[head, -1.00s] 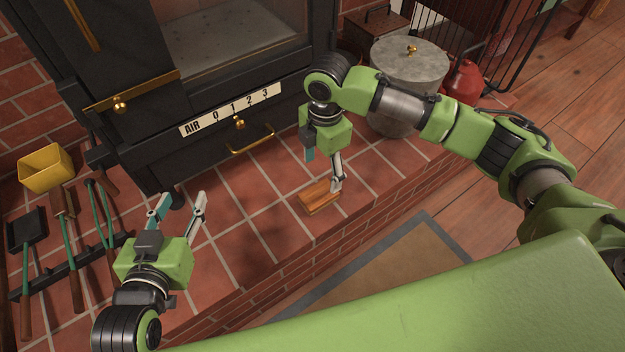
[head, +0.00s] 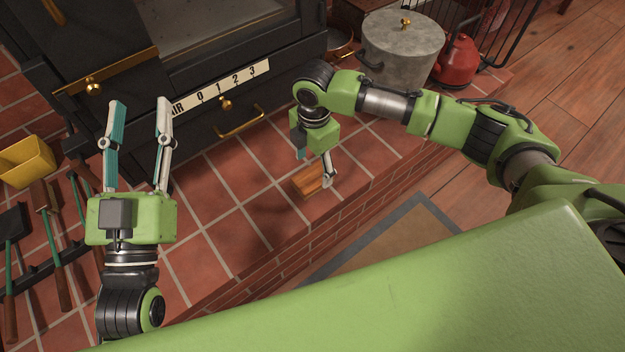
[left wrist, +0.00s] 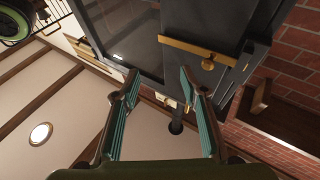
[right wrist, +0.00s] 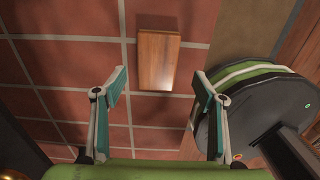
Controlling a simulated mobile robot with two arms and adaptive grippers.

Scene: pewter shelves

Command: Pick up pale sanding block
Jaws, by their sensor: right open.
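The sanding block is a pale orange-brown wooden block (head: 307,180) lying on the red tiled hearth near its front edge. In the right wrist view the block (right wrist: 158,60) lies flat just beyond the fingertips, roughly between them and apart from them. My right gripper (head: 313,168) points down over the block, open and empty; one finger hides part of the block in the head view. It also shows in the right wrist view (right wrist: 162,85). My left gripper (head: 140,103) is open and empty, raised in front of the stove at the left; its fingers show in the left wrist view (left wrist: 160,80).
The black stove (head: 90,60) with brass handles stands behind the hearth. A grey lidded pot (head: 402,50) and a red kettle (head: 456,58) stand at the back right. A yellow bin (head: 27,162) and hearth tools (head: 50,225) lie at the left. Tiles around the block are clear.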

